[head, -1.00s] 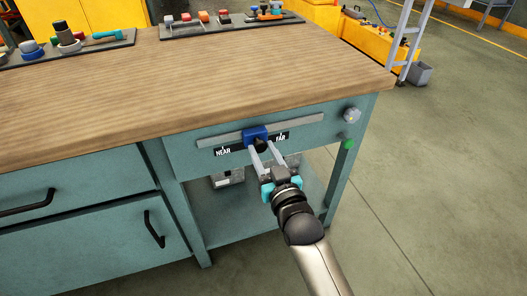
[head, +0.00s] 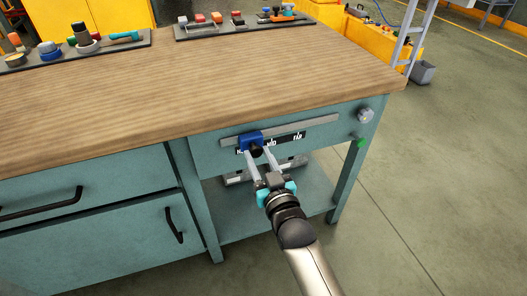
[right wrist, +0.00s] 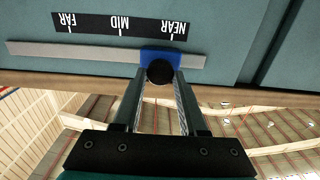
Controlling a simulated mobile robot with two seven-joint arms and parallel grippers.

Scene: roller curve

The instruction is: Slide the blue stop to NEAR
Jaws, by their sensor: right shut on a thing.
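The blue stop (head: 250,138) sits on a pale horizontal rail (head: 310,127) on the front of the bench. A dark round knob (head: 257,150) sticks out from it. My right gripper (head: 258,153) is shut on this knob. In the right wrist view, which is upside down, the blue stop (right wrist: 160,56) is between the MID and NEAR marks. It is closer to NEAR, its middle a little to the MID side. The label strip (right wrist: 95,25) reads FAR, MID, NEAR. In the head view the stop and fingers partly cover the label. My left gripper is not in view.
The wooden bench top (head: 200,95) overhangs the rail panel. A pale round knob (head: 365,115) and a green button (head: 360,142) are to the right. Drawer handles (head: 175,226) are at the left. Trays of small parts stand at the back of the top.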

